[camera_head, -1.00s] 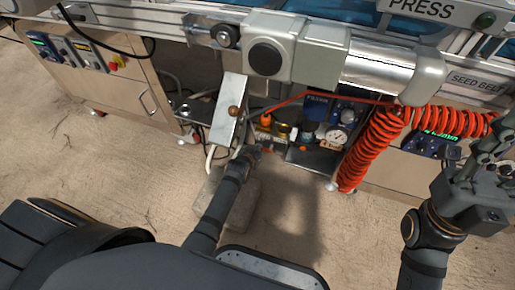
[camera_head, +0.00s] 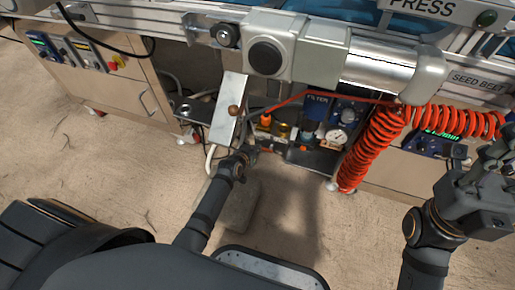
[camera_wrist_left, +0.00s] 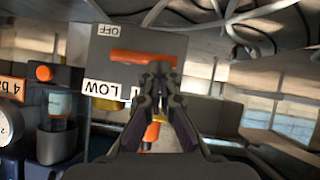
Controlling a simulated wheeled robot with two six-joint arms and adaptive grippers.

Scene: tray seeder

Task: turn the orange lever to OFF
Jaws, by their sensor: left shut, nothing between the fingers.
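The orange lever (camera_wrist_left: 143,57) lies roughly level across a grey plate (camera_wrist_left: 100,55) in the left wrist view. On the plate, an upside-down OFF label (camera_wrist_left: 107,31) is above the lever and a LOW label (camera_wrist_left: 104,89) is below it. My left gripper (camera_wrist_left: 160,72) is shut and empty, its tips at the lever's right end; I cannot tell whether they touch it. In the head view my left gripper (camera_head: 252,153) reaches in under the machine, where the lever is hard to make out. My right gripper (camera_head: 492,160) is at the right edge, its fingers unclear.
A pressure gauge (camera_head: 336,136) and blue filter units (camera_head: 317,105) stand right of my left gripper. A red coiled hose (camera_head: 370,150) hangs further right. A slanted metal plate (camera_head: 228,105) is just above left. A grey block (camera_head: 238,203) lies on the floor.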

